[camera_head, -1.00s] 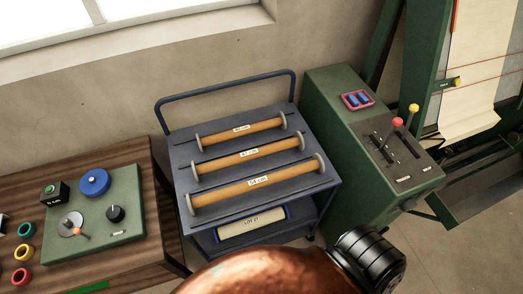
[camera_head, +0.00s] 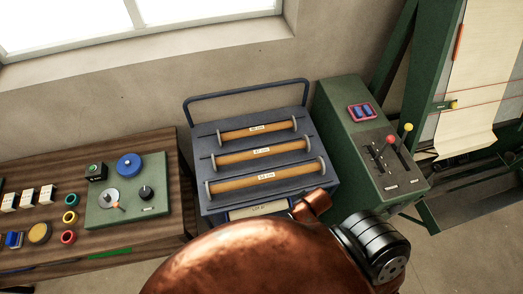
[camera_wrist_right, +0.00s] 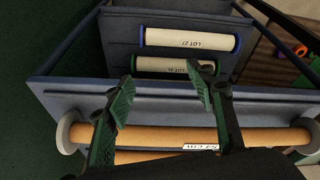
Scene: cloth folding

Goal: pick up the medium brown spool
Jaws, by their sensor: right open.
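The medium brown spool (camera_head: 255,153) lies in the middle of three brown spools on the blue cart's top, between grey end discs, with a white label. The short spool (camera_head: 258,130) lies behind it and the long spool (camera_head: 240,184) in front. In the right wrist view, my right gripper (camera_wrist_right: 162,85) is open and empty, its green fingers apart near the cart's front edge. A labelled brown spool (camera_wrist_right: 265,138), seemingly the long one, crosses behind the fingers. In the head view my copper-coloured arm hides this gripper. My left gripper is not in view.
The blue cart (camera_head: 200,128) has a raised rear handle, and white rolls (camera_wrist_right: 190,38) on its lower shelf. A wooden table (camera_head: 165,141) with a green panel stands at left. A green lever cabinet (camera_head: 345,125) stands close at the cart's right.

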